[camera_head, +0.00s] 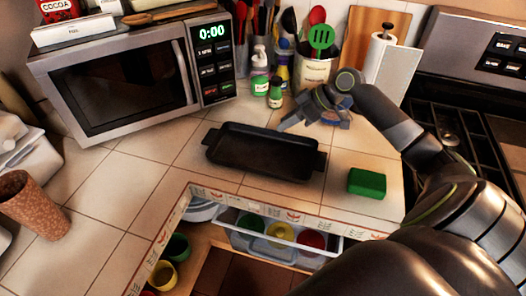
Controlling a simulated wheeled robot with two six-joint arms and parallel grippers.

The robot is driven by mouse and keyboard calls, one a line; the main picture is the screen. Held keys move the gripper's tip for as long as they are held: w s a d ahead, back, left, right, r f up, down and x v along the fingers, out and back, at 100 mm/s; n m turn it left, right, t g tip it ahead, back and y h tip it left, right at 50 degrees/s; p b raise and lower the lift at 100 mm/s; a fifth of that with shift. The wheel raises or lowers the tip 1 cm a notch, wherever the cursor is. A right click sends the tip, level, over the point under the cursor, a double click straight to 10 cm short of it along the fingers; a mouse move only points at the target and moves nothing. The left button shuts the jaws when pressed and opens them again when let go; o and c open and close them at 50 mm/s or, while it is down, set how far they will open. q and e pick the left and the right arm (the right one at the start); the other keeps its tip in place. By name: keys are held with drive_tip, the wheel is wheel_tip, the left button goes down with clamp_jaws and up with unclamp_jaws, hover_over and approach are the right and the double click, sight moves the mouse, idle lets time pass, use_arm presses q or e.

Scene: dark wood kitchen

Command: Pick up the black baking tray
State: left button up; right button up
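The black baking tray (262,150) lies flat on the tiled counter in the middle of the view, with a short handle at each end. My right arm reaches in from the right. My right gripper (296,121) is above the counter by the tray's far right edge, near its right handle. The gripper looks apart from the tray, though contact is hard to judge. Its fingers are small and seen at an angle, so their opening is unclear. My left gripper is not in view.
A green sponge (367,183) lies right of the tray. A microwave (135,78) stands behind left, bottles (260,72) and a utensil crock (314,72) behind. A brown cup (33,205) is at left. An open drawer (280,232) is below the counter edge; the stove (450,120) is right.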

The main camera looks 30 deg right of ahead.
sight(263, 151)
drive_tip(key=shift+p+x, duration=0.55)
drive_tip(key=shift+x, duration=1.9)
clamp_jaws()
